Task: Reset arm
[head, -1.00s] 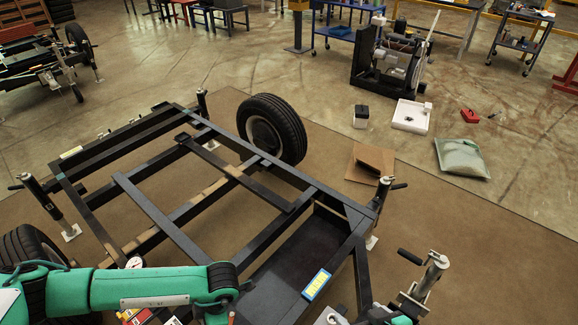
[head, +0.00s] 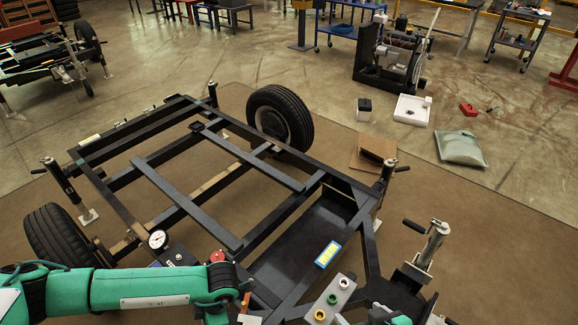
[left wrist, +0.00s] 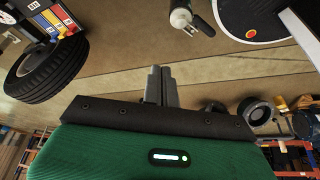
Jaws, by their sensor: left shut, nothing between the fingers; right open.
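My left arm (head: 130,287) comes in from the left along the bottom of the head view, bent at the elbow. Its gripper is out of that view. In the left wrist view the left gripper (left wrist: 161,85) shows two grey fingers side by side, shut with nothing between them. My right gripper (head: 402,318) shows only in small part at the bottom edge of the head view, near the trailer's front end. It is open; its fingertips are mostly cut off. The black trailer frame (head: 190,205) lies beyond both arms.
A tire (head: 281,118) stands at the frame's far side, another (head: 62,240) at the left. A gauge (head: 157,240) and a grey box with coloured rings (head: 333,299) are close to the arms. A crank jack (head: 432,243) stands at right. A cardboard box (head: 374,153) lies on open floor.

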